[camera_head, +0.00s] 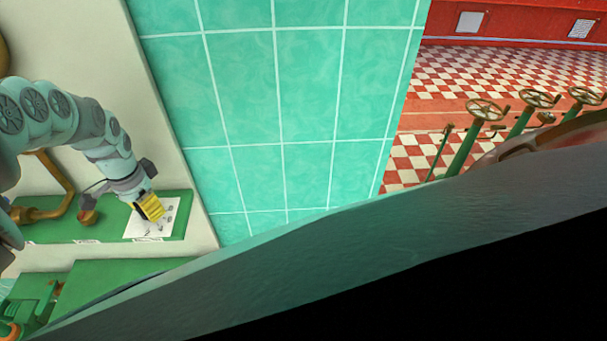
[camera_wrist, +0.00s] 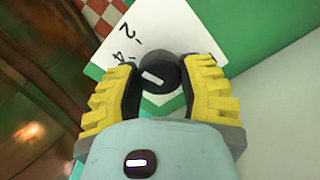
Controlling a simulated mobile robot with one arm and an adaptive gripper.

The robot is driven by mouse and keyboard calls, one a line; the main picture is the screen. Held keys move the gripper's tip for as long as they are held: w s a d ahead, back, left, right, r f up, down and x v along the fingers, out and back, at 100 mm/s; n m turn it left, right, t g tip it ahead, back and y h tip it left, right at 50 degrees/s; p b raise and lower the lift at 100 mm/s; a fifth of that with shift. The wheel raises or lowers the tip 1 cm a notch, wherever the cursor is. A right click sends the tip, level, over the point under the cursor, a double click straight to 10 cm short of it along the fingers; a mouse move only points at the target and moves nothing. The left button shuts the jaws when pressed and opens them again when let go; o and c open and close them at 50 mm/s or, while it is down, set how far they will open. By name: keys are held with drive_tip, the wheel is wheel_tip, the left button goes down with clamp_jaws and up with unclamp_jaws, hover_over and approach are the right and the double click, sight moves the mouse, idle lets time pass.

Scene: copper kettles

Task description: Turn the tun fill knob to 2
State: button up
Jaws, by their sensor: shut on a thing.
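The tun fill knob is a round black knob (camera_wrist: 166,71) with a short white line on its face. It sits on a white dial card (camera_wrist: 182,24) with the handwritten marks 2 and 4 at the upper left. The white line slants from upper left to lower right; which mark it is set to is not clear. My gripper (camera_wrist: 160,75) is shut on the knob, a yellow-padded finger on each side. In the head view my gripper (camera_head: 150,207) is over the dial card (camera_head: 170,219), hiding the knob there.
The card is on a green panel (camera_head: 60,232) against a cream wall. A brass pipe (camera_head: 62,182) and a brass fitting (camera_head: 88,217) are left of it. A teal tiled surface (camera_head: 290,100) lies to the right. Green posts with brass handwheels (camera_head: 487,108) stand farther off.

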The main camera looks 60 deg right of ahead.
drive_tip(key=shift+m, duration=1)
drive_tip(key=o, duration=1.2)
wheel_tip(320, 180, up, 5)
drive_tip(key=shift+w+a+r, duration=0.1)
drive_tip(key=shift+w+a, duration=0.05)
drive_tip(key=shift+s+r, duration=0.2)
drive_tip(key=shift+r, duration=0.2)
drive_tip(key=shift+d+r, duration=0.2)
drive_tip(key=shift+r, duration=0.55)
